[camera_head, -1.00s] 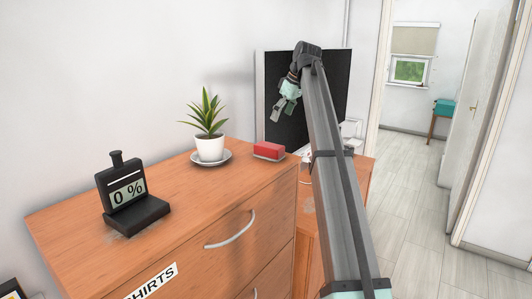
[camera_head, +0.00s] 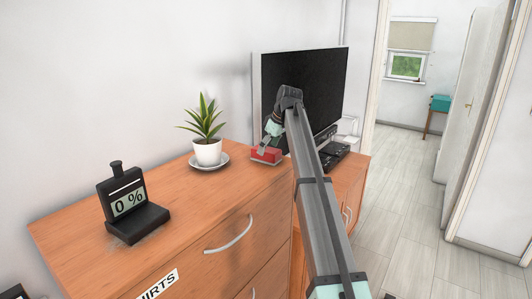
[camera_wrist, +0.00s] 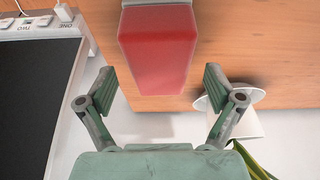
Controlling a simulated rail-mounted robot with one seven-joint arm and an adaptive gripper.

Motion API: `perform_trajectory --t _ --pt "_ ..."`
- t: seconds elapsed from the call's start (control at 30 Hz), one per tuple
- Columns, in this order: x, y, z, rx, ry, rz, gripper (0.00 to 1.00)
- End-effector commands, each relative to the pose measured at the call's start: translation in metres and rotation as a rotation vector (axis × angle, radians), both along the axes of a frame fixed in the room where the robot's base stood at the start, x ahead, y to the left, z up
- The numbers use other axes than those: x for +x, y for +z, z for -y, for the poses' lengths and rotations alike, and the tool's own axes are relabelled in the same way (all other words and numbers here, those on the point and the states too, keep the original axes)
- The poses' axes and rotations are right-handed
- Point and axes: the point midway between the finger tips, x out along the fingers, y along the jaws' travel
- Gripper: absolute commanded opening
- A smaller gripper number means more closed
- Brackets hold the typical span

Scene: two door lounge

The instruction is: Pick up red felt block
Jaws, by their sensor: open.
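The red felt block (camera_head: 262,156) sits at the far end of the wooden dresser top, right of the potted plant. In the wrist view the red block (camera_wrist: 158,42) fills the upper middle, with a grey edge showing at its far end. My gripper (camera_head: 266,142) is just above the block in the head view and partly covers it. In the wrist view my gripper (camera_wrist: 160,76) is open, its two green fingers spread to either side of the block's near end. Nothing is held. I cannot tell whether the fingers touch the block.
The potted plant (camera_head: 207,150) stands on a saucer (camera_head: 222,166) close left of the block. A black 0 % display (camera_head: 130,203) stands nearer on the dresser (camera_head: 185,215). A black screen (camera_head: 315,85) and black boxes (camera_head: 333,155) are behind and right.

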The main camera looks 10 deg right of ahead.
Motion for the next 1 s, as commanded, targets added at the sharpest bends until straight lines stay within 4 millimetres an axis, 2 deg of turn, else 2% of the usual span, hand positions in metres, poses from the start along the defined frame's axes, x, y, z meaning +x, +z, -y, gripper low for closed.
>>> perform_trajectory --t 0.1,0.23,1.0 --pt "0.003 -0.014 -0.004 0.000 0.000 -0.001 0.92" --pt "0.006 -0.022 -0.007 -0.001 0.001 0.001 0.92" --pt "0.006 -0.028 -0.007 -0.001 0.001 0.001 0.92"
